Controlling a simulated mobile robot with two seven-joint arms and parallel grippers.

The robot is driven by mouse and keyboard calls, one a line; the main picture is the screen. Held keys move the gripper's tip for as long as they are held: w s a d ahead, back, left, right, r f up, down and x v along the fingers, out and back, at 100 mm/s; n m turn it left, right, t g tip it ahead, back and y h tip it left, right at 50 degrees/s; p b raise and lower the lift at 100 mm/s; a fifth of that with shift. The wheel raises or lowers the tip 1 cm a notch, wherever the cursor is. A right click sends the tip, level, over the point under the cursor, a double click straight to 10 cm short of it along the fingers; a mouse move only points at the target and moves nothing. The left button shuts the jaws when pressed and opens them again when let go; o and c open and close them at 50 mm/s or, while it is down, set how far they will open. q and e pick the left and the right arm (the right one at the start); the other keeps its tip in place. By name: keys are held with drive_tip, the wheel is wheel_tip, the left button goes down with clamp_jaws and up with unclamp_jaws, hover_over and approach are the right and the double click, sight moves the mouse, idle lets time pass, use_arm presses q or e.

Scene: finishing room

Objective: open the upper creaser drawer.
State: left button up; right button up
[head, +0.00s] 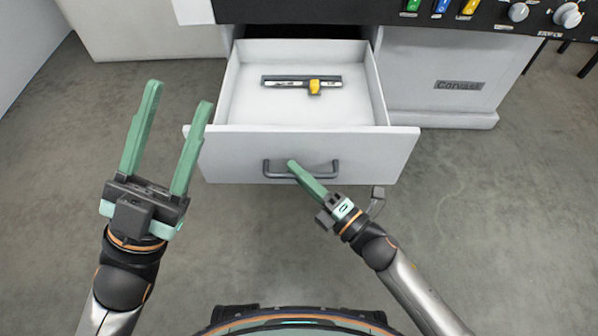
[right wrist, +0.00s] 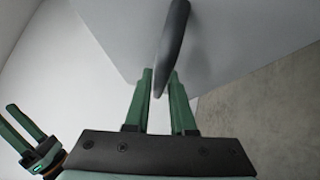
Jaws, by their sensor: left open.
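The upper creaser drawer (head: 232,150) stands pulled well out from the white cabinet in the head view, its inside showing. Its dark grey bar handle (head: 332,170) runs across the front panel. My right gripper (head: 292,164) is at the handle, near its middle. In the right wrist view the handle (right wrist: 174,45) passes between the two green fingers (right wrist: 160,78), which are close together on either side of it. My left gripper (head: 179,93) is open and empty, to the left of the drawer.
A dark bar tool with a yellow slider (head: 314,86) lies in the drawer. The machine's black panel (head: 385,12) with coloured switches and knobs is above. Grey floor (head: 480,230) is clear to the right.

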drive_tip(key=o, duration=0.3)
drive_tip(key=p+v, duration=0.1)
drive_tip(key=v, duration=1.1)
drive_tip(key=shift+s+d, duration=0.15)
drive_tip(key=shift+d, duration=0.05)
